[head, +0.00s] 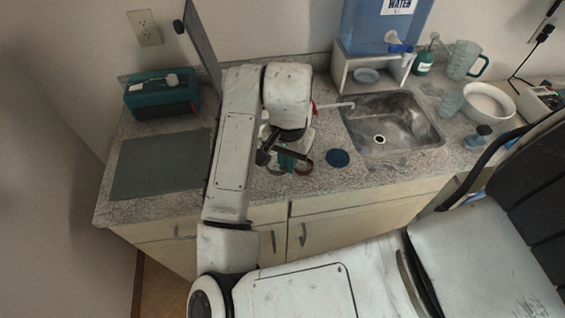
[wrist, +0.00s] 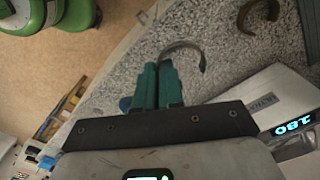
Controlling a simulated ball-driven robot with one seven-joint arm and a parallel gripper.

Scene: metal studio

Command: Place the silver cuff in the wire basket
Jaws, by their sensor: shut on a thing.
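The silver cuff (wrist: 190,46) is a thin, open grey curve in the wrist view. My gripper (wrist: 160,70) has teal fingers shut on one end of it, and the rest of the curve reaches out past the fingertips. In the head view my gripper (head: 287,160) is over the counter, left of the sink, and the arm hides part of it. The cuff cannot be told clearly there. I cannot make out a wire basket in either view.
A copper-coloured cuff (wrist: 258,14) lies on the counter beyond the fingers. A grey mat (head: 155,165) and teal box (head: 160,97) are at left.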

